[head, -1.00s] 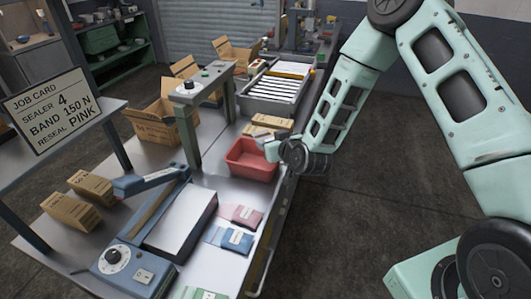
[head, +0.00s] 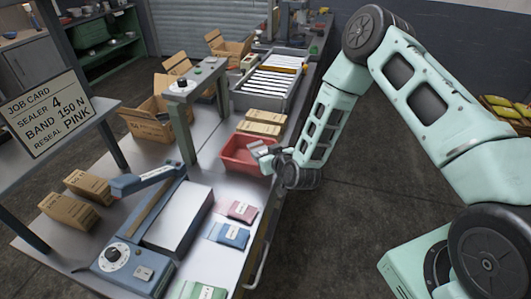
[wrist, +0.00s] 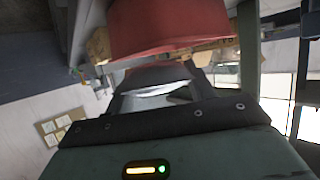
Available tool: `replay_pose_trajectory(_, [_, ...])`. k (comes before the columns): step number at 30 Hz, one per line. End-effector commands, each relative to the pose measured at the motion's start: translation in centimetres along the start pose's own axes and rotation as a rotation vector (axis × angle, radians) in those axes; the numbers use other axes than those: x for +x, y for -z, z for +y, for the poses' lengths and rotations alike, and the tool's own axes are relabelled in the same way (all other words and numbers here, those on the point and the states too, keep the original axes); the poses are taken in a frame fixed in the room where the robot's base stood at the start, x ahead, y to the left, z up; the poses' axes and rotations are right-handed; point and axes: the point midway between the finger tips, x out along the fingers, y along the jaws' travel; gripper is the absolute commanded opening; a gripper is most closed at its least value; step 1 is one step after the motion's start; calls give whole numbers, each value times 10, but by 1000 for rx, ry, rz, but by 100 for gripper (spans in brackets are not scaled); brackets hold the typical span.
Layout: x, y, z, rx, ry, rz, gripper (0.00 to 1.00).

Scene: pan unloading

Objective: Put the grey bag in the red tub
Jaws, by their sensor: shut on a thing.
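The red tub (head: 232,163) stands on the bench in the middle of the head view. It also shows in the wrist view (wrist: 165,35), large and just beyond the fingers. My gripper (head: 263,152) is at the tub's right side, with its fingers pointing left over the tub's opening. It is shut on a small grey thing, which I take for the grey bag (wrist: 155,89). My fingers partly hide the bag, and it is too small in the head view to tell whether it touches the tub.
Pink (head: 239,211), blue (head: 230,235) and green (head: 204,290) bags lie along the bench's right edge. A sealer (head: 122,258) stands left of them. Brown cartons (head: 262,122) lie behind the tub, and a post-mounted unit (head: 190,90) stands behind left. Open floor lies to the right.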

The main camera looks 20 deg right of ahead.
Motion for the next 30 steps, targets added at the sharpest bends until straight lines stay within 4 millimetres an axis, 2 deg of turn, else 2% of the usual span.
replay_pose_trajectory(14, [4, -10, 0, 1, 0, 0, 29])
replay_pose_trajectory(15, [4, -10, 0, 1, 0, -1, 57])
replay_pose_trajectory(17, [4, -10, 0, 0, 0, -1, 74])
replay_pose_trajectory(18, [4, -10, 0, 0, 0, -1, 76])
replay_pose_trajectory(26, [4, -10, 0, 0, 0, 0, 76])
replay_pose_trajectory(30, [1, -2, 0, 0, 0, 0, 76])
